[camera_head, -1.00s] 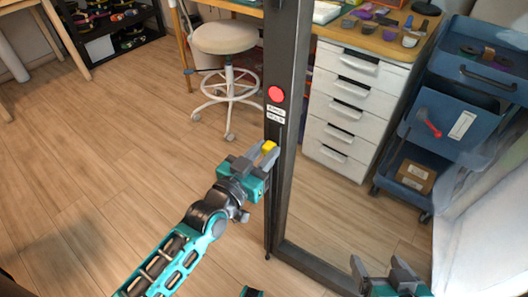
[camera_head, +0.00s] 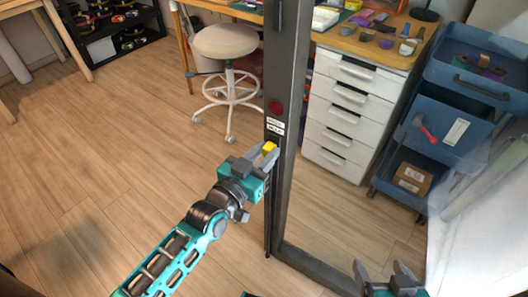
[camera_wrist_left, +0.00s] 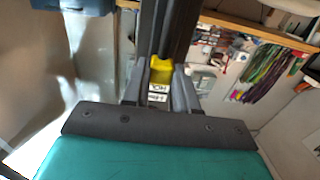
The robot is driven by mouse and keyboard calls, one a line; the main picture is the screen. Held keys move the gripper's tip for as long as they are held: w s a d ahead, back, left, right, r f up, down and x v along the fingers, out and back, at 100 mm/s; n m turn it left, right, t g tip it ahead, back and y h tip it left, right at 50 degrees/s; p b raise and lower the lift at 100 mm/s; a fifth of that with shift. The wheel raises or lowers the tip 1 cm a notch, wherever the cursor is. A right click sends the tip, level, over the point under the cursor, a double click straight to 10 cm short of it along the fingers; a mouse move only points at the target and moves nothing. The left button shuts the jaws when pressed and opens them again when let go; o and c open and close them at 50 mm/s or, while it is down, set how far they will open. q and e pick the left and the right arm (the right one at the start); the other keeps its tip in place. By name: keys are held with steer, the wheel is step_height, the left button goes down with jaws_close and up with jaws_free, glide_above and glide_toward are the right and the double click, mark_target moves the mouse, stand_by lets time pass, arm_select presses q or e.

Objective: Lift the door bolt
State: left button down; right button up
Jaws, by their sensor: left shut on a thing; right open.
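The door bolt's yellow knob (camera_head: 269,148) sits on the dark door post (camera_head: 286,190), just below a small white label (camera_head: 275,126). My left gripper (camera_head: 264,152) is shut on the knob, a finger on each side of it. In the left wrist view the yellow knob (camera_wrist_left: 160,71) shows between the two fingertips (camera_wrist_left: 160,82), with the label (camera_wrist_left: 158,92) below it. A round light (camera_head: 275,107) above the label is dark red. My right gripper (camera_head: 390,274) is open and empty at the bottom right, away from the bolt.
A white stool (camera_head: 225,42) stands behind the post on the left. A white drawer unit (camera_head: 342,112) under a wooden bench (camera_head: 372,43) and a blue trolley (camera_head: 445,125) stand beyond the frame on the right. The wood floor (camera_head: 110,170) at left is clear.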

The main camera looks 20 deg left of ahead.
arm_select(q)
steer(key=c, duration=1.1)
jaws_free()
steer(key=shift+r, duration=0.35)
steer(key=shift+c, duration=0.2)
steer(key=shift+o, duration=1.3)
steer(key=shift+f, duration=0.15)
arm_select(e)
steer(key=shift+a+r, duration=0.1)
arm_select(q)
steer(key=p+v, duration=0.2)
steer(key=v, duration=1)
steer(key=shift+s, duration=0.4)
arm_select(e)
step_height(320, 180, up, 2)
steer(key=shift+r, duration=0.25)
arm_select(q)
steer(key=shift+f, duration=0.1)
